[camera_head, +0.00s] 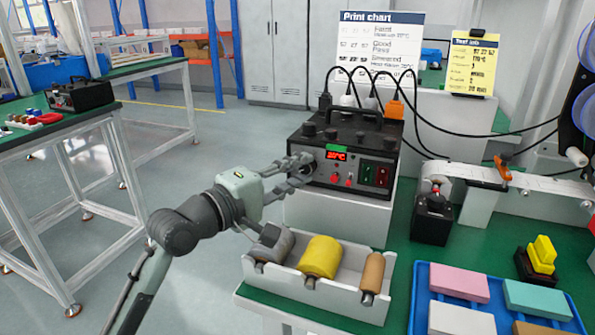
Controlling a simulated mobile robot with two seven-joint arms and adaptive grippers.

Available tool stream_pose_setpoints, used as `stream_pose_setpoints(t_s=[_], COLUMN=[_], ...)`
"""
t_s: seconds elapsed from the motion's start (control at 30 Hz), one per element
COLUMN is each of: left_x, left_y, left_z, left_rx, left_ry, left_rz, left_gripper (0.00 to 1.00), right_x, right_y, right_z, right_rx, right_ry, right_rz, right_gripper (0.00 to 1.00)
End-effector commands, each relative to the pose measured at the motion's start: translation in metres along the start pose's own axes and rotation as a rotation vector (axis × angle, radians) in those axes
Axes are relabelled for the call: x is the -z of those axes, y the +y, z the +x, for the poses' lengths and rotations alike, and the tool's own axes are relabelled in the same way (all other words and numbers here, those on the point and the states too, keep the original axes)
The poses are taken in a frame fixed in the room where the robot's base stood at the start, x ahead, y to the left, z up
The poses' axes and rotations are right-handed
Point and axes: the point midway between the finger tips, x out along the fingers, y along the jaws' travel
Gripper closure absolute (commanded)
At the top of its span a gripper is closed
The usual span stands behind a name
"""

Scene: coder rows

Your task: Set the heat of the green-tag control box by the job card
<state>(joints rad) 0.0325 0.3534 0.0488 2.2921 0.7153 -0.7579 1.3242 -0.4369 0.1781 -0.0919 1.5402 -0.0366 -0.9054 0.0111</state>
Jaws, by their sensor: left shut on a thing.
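The control box (345,185) is black with a grey front and a top handle. It stands on a white block. A green tag (338,148) sits above its small red-lit display (336,156), whose digits are too small to read surely. My left gripper (303,168) comes in from the left and is shut at the left side of the box front, on what looks like a knob mostly hidden by the fingers. The yellow job card (472,63) stands behind to the right; its lines are too small to read surely. My right gripper is not in view.
A white print chart (380,22) stands behind the box. Black cables loop from plugs above it. A white tray (312,290) with grey, yellow and brown rollers lies in front. A blue tray (418,300) with coloured blocks is at the right. Another black box (80,95) is on the left table.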

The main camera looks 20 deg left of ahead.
Motion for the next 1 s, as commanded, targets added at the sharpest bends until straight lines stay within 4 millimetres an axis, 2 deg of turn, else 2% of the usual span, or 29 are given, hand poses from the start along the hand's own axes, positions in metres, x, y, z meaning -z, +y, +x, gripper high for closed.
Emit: stream_pose_setpoints(t_s=[1.0], left_x=[-0.0032], left_y=[0.0092], left_z=[0.0014], left_rx=[0.344], left_ry=[0.002], left_rz=[0.839], left_gripper=[1.0], right_x=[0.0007], right_y=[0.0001], right_z=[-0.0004], right_rx=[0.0], right_ry=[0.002], right_rz=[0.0], right_gripper=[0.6])
